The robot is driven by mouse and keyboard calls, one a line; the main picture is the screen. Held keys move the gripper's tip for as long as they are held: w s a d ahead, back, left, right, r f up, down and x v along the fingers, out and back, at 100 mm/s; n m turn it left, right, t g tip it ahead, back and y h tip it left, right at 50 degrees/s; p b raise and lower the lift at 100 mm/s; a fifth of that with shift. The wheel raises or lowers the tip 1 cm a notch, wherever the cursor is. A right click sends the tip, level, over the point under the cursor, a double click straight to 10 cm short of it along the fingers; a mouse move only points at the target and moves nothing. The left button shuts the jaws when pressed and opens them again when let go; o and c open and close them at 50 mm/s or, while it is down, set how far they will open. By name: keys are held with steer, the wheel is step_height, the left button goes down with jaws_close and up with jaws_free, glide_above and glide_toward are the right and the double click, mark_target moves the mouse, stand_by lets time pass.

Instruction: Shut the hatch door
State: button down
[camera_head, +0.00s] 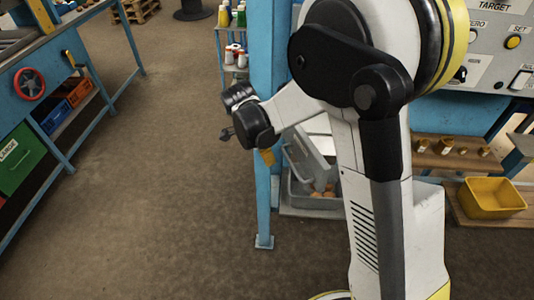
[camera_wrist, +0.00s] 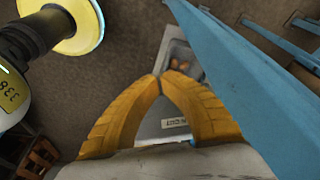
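My gripper (camera_head: 267,157) shows in the head view as a small yellow piece below the black wrist, beside the blue post. In the wrist view its two yellow fingers (camera_wrist: 158,77) meet at the tips, with nothing visible between them. A tilted light-grey panel (camera_head: 311,154) stands at a grey bin (camera_head: 298,194) just right of the post. It may be the hatch door, but I cannot tell. Beyond and between the fingers, the wrist view shows a grey surface with a small label (camera_wrist: 174,123). My arm hides part of this area in the head view.
The blue post (camera_head: 264,210) stands close to my gripper; a blue beam (camera_wrist: 235,75) crosses the wrist view's right side. A control panel (camera_head: 490,45) is at upper right, a yellow bin (camera_head: 492,198) below it. A blue bench (camera_head: 50,115) stands left. The middle floor is clear.

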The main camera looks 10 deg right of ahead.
mark_target(294, 167)
steer(key=d+f+b, duration=0.2)
steer(key=d+f, duration=0.3)
steer(key=shift+w+d+f+b, duration=0.15)
steer(key=shift+w+f+b, duration=0.2)
steer(key=shift+w+b, duration=0.1)
steer(key=shift+d, duration=0.1)
steer(key=shift+s+d+n+t, duration=0.2)
steer(key=shift+d+n, duration=0.3)
steer(key=shift+d, duration=0.3)
steer(key=shift+s+d+n+t, duration=0.1)
steer(key=shift+s+d+n, duration=0.1)
steer(key=shift+d+n, duration=0.45)
steer(key=w+d+n+t+y, duration=0.1)
steer(key=w+d+n, duration=0.2)
steer(key=d, duration=0.5)
steer(key=w+d+n+t+y, duration=0.1)
steer(key=w+d+n, duration=0.2)
steer(key=d+n, duration=0.3)
steer(key=shift+d+b, duration=0.45)
steer(key=shift+d, duration=1.35)
steer(key=shift+w, duration=0.1)
